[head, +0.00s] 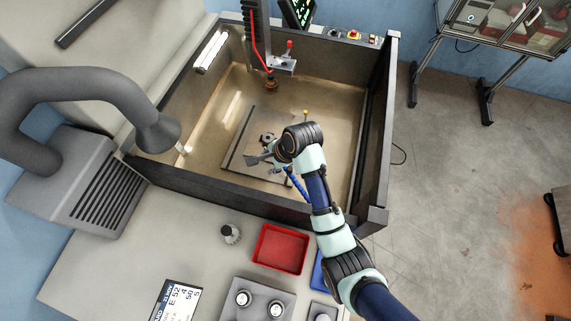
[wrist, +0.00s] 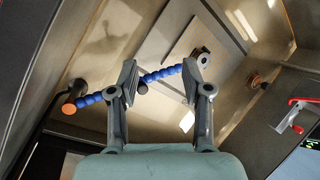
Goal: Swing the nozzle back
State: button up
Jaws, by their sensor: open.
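The nozzle is a blue beaded hose (head: 297,184) low in the tank, beside my arm in the head view. In the wrist view the blue hose (wrist: 90,100) runs from an orange end at the left, passes the left finger and shows again between the fingers. A dark round piece sits along it there. The fingers hide parts of it, and I cannot tell which end is the tip. My gripper (head: 262,150) is over the tank plate. In the wrist view my gripper (wrist: 160,70) is open, its fingers apart on either side of part of the hose.
A flat plate (head: 236,157) lies on the tank floor. An electrode head (head: 271,84) hangs at the back. The tank's front wall (head: 215,190) runs under my arm. A red tray (head: 281,249) and a grey fume hood (head: 158,132) stand outside.

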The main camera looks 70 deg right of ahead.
aim_at(290, 169)
jog(key=s+d+f+m+y, duration=0.1)
jog(key=s+d+f+m, duration=0.4)
jog(key=s+d+m, duration=0.25)
jog(key=shift+g, duration=0.3)
jog(key=x, duration=0.2)
jog(key=a+b+x, duration=0.1)
jog(key=x, duration=0.5)
jog(key=shift+s+a, duration=0.2)
jog(key=shift+a, duration=0.05)
grip_shut()
